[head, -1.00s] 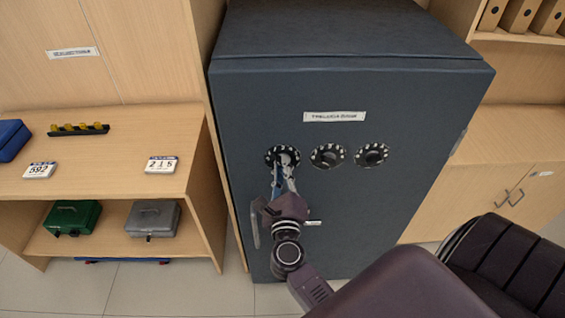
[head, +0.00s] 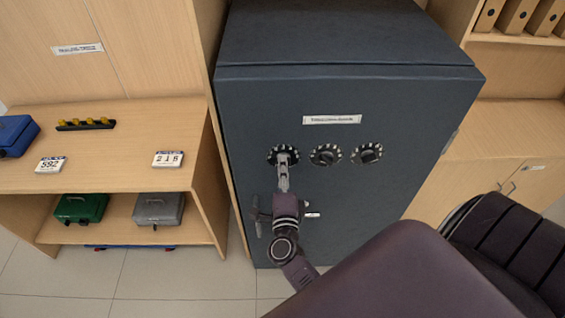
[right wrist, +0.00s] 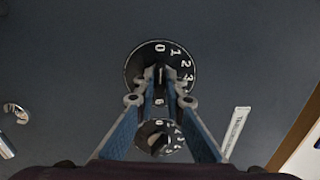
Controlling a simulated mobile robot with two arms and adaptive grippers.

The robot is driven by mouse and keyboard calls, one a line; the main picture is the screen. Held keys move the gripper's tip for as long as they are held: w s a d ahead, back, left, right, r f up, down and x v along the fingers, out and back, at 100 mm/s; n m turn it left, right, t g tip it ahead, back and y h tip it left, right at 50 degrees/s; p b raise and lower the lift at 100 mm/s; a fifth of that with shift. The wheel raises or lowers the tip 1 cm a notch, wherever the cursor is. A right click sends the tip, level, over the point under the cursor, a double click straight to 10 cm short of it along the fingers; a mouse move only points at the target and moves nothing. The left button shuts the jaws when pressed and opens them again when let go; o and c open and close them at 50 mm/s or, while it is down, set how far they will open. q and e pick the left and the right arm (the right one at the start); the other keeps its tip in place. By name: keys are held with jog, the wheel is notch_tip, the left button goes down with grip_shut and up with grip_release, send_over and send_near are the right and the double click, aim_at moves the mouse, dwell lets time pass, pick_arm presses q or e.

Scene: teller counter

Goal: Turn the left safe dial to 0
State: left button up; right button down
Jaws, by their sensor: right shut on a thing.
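The dark safe (head: 350,200) has a row of three round black dials with white marks on its door. The left dial (head: 271,155) is partly hidden behind my right gripper (head: 283,160). In the right wrist view, this dial (right wrist: 135,68) shows 0 at the top, with 1, 2 and 3 running down its right side. My right gripper (right wrist: 160,82) is shut on its knob, whose ridge lies upright in that picture. I cannot tell which end of the knob is the pointer. My left gripper is not in view.
The middle dial (head: 326,156) and right dial (head: 367,154) are close by. A door handle (head: 257,218) sits below left. A shelf at left holds number cards (head: 168,159), a green box (head: 81,208) and a grey box (head: 159,209).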

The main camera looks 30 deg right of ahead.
jog(key=shift+f+n, duration=0.1)
jog(key=shift+n, duration=0.3)
jog(key=c, duration=2)
grip_release()
